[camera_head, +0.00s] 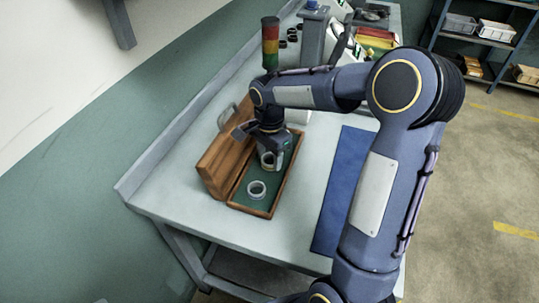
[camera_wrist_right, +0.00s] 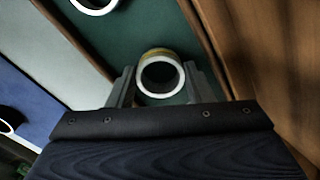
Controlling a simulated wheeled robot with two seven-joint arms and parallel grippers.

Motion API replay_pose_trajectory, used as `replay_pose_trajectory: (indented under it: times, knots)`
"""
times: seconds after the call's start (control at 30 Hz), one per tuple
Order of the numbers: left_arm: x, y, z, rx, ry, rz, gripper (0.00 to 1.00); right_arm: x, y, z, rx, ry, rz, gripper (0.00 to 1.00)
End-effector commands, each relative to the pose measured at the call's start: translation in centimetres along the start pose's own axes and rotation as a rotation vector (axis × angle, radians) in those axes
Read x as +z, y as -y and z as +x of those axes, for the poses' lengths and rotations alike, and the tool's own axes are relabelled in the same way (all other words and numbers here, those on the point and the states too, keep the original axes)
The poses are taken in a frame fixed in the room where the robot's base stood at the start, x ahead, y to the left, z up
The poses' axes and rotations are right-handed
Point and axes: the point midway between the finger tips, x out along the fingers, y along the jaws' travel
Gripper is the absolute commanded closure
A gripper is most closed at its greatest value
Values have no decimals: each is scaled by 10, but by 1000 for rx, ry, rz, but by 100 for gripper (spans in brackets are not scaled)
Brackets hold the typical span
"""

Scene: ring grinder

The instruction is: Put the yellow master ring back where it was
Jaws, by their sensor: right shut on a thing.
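The yellow master ring (camera_wrist_right: 155,54) shows in the right wrist view with a yellow band behind a white rim. My right gripper (camera_wrist_right: 161,88) is shut on it, one finger on each side. In the head view the ring (camera_head: 268,158) is small and partly hidden under my right gripper (camera_head: 269,163), inside the open wooden box (camera_head: 252,211). The box has a green lining. I cannot tell whether the ring touches the lining. My left gripper is not in view.
The box's raised wooden lid (camera_head: 213,165) stands on its left side. A blue mat (camera_head: 341,190) lies to the right on the grey table (camera_head: 180,200). A red, yellow and green signal light (camera_head: 270,42) and machines stand at the back.

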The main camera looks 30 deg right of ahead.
Motion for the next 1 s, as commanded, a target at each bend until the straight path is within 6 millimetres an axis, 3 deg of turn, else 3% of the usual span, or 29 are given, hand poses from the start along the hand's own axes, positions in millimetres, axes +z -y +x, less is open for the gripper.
replay_pose_trajectory:
  times: [0.03,0.2,0.57,1.0]
  knots:
    - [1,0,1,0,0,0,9,0,0,2,0,0,0,51]
    - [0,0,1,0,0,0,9,0,0,1,1,0,0,32]
    - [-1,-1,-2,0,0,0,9,0,0,-7,-2,0,0,32]
    - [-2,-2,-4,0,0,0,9,0,0,-93,-3,0,1,32]
